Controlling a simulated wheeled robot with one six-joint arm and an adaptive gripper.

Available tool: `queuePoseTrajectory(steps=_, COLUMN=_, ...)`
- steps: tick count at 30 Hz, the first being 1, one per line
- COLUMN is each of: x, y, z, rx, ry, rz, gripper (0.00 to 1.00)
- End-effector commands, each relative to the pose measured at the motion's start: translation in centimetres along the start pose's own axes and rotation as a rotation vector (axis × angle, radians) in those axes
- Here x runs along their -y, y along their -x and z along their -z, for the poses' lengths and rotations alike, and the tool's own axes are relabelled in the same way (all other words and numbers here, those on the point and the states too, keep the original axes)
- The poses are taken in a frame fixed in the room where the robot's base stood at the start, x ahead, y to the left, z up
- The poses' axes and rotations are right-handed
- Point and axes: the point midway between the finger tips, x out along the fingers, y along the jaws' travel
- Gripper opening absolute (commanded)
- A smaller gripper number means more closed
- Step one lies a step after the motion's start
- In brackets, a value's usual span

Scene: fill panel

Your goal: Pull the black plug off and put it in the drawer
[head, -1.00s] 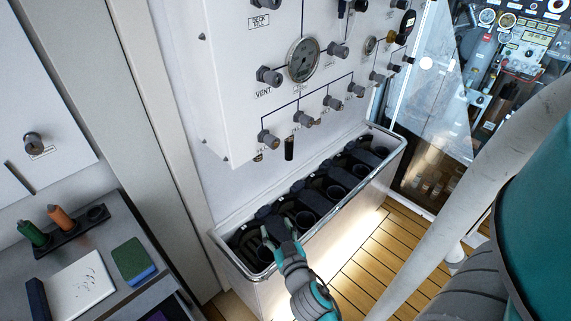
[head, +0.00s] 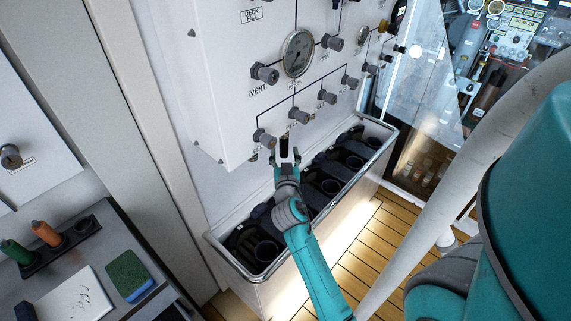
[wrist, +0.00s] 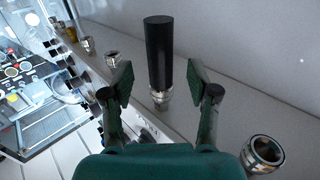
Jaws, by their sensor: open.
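The black plug (wrist: 159,52) is a cylinder seated on a metal fitting (wrist: 160,98) under the white panel. In the wrist view it stands between my two open fingers, with a gap on each side. In the head view the plug (head: 284,144) shows small below the panel's bottom row of valves. My gripper (head: 285,157) is open and empty just beneath it, with the fingers pointing up; it also shows in the wrist view (wrist: 161,82). I cannot make out an open drawer in the current frames.
A long bin (head: 226,268) with several black cups stands under the panel, below my arm. A grey counter (head: 105,243) at lower left holds bottles, a sponge (head: 128,276) and a white pad. Bare metal fittings (wrist: 263,152) flank the plug.

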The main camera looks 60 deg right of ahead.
Motion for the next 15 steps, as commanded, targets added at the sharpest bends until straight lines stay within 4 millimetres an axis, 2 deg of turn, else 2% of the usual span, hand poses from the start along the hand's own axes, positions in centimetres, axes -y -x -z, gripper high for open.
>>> queuePoseTrajectory(steps=6, x=0.0, y=-3.1, z=0.0, rx=-0.001, ry=-0.001, rz=0.000, gripper=0.59)
queuePoseTrajectory(steps=15, x=0.0, y=-4.5, z=0.0, rx=0.000, ry=0.000, rz=0.001, gripper=0.59)
